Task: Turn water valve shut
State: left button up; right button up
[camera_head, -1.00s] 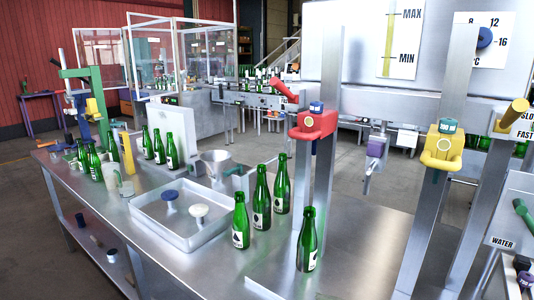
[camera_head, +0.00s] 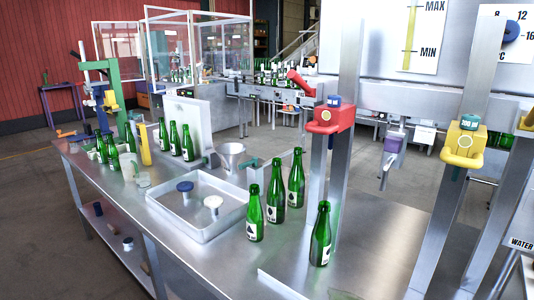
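A white panel labelled WATER (camera_head: 521,243) is cut off at the right edge of the head view. No valve handle shows on the visible part of the panel, so I cannot tell how the water valve stands. Neither of my grippers is in view.
A steel table (camera_head: 385,232) carries green bottles (camera_head: 320,235), a shallow tray (camera_head: 160,206) and a metal funnel (camera_head: 231,156). A red device (camera_head: 331,118) and a yellow device (camera_head: 464,145) sit on upright posts. The table's right part is mostly clear.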

aim_at(255, 161)
jog(key=i+j, duration=0.25)
jog(key=j, duration=0.15)
jog(key=i+j, duration=0.5)
jog(key=j, duration=0.25)
